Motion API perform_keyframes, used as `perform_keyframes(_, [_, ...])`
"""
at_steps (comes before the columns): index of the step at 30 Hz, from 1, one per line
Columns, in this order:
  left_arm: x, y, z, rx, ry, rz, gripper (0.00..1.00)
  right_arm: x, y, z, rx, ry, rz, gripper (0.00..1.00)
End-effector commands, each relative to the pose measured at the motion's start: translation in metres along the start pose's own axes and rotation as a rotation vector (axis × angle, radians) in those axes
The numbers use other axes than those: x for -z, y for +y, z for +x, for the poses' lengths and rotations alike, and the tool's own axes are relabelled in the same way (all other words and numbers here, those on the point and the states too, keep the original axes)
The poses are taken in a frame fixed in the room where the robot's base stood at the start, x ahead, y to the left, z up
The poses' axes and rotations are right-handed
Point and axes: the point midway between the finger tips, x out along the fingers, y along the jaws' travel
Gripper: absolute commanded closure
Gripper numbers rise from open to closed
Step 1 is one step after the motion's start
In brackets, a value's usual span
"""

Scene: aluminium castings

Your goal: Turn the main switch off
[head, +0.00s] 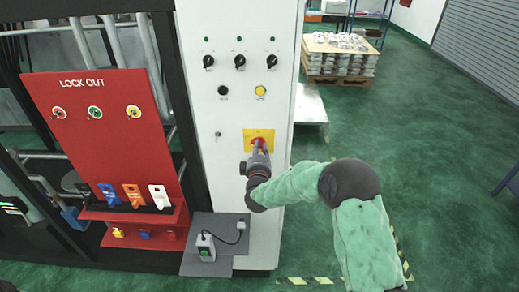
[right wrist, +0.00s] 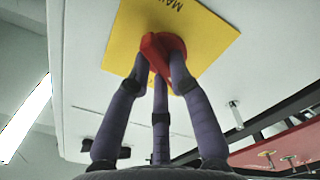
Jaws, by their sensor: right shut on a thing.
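The main switch is a red rotary handle (head: 258,144) on a yellow plate (head: 247,134), low on the front of the white cabinet (head: 215,100). My right gripper (head: 259,152) reaches up to it from the front and is shut on the red handle. In the right wrist view, the fingers of my right gripper (right wrist: 163,70) close around the red handle (right wrist: 158,48), with the yellow plate (right wrist: 195,30) behind. The fingers hide part of the handle, and I cannot tell its exact angle. My left gripper is not in view.
A red lock-out board (head: 95,135) with padlocks and tags stands left of the cabinet. A grey step (head: 215,225) with a small box (head: 206,247) sits below.

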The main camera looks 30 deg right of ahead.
Motion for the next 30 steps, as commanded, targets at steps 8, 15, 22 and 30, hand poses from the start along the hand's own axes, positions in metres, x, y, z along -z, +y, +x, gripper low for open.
perform_keyframes(8, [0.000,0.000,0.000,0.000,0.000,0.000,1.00,0.000,-0.001,0.000,0.002,0.000,0.000,0.55])
perform_keyframes(15, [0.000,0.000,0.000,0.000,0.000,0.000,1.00,0.000,0.000,-0.002,0.001,0.000,0.000,0.55])
perform_keyframes(22, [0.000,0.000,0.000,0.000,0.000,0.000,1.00,0.001,0.000,-0.030,0.002,0.002,0.001,0.55])
perform_keyframes(30, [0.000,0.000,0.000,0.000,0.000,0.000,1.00,0.001,-0.001,-0.083,0.003,0.003,0.000,0.55])
